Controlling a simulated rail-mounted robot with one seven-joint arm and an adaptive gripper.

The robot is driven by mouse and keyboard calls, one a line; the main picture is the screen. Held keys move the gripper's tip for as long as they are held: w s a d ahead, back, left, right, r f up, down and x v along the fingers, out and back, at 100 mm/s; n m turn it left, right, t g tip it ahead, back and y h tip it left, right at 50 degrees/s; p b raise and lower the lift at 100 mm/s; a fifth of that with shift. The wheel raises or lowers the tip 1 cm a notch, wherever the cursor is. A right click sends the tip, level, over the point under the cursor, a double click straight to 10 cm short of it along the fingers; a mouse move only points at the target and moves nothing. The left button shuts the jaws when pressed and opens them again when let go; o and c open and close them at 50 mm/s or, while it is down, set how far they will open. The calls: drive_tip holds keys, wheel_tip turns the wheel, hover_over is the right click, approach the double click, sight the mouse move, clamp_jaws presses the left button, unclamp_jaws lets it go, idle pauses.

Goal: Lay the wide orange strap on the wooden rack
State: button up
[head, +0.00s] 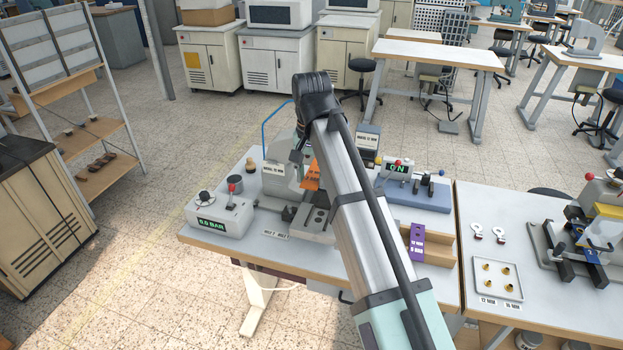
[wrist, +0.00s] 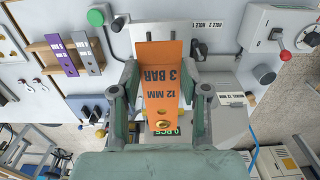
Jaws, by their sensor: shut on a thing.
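The wide orange strap (wrist: 165,55) is marked 12 MM and 3 BAR and has round brass-coloured spots near its lower end in the wrist view. My gripper (wrist: 163,80) is shut on it, with a finger at each side edge. In the head view the orange strap (head: 312,176) shows beside my arm, above the press area; my arm hides much of the gripper there. The wooden rack (head: 441,244) stands at the right of the same table, apart from the strap. It also shows at upper left in the wrist view (wrist: 39,47), holding a purple strap (wrist: 62,56) and a grey strap (wrist: 88,54).
A control box (head: 219,215) reading 0.0 BAR stands at the table's left. A blue-based device (head: 415,195) with an ON display stands behind the rack. A second table to the right holds a tray (head: 497,278) and another press (head: 590,225).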

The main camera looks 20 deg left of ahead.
drive_tip(key=shift+r, duration=0.15)
drive_tip(key=shift+r+p, duration=1.35)
drive_tip(key=shift+p, duration=0.1)
drive_tip(key=shift+r, duration=0.15)
drive_tip(key=shift+r+p, duration=1.35)
drive_tip(key=shift+r, duration=0.05)
